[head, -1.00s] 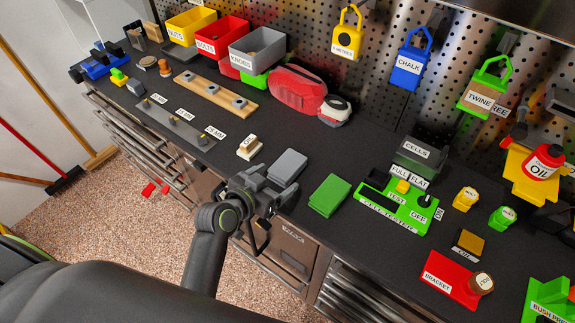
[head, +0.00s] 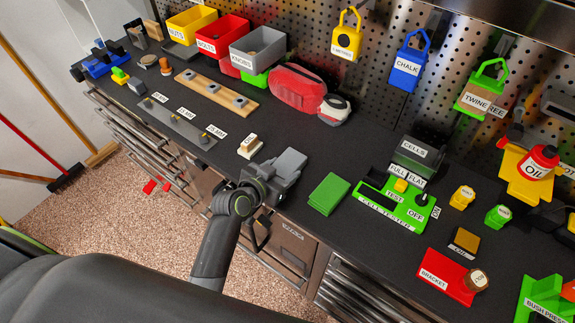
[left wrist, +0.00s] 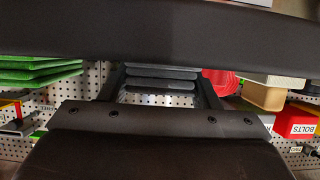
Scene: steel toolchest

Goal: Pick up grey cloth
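The grey cloth (head: 291,161) lies folded on the dark worktop near its front edge, left of a green folded cloth (head: 328,194). My left gripper (head: 283,174) is low at the cloth's front side and covers part of it in the head view. In the left wrist view the grey cloth (left wrist: 160,84) shows as stacked layers between the two fingers of my left gripper (left wrist: 160,90). The fingers stand wide apart, one on each side of the cloth, and look open. My right gripper is in neither view.
A cream block (head: 250,147) sits left of the grey cloth. A red pouch (head: 297,87) lies behind it, and the green cell tester (head: 395,204) stands to the right. Bare worktop lies between the cloth and the pouch.

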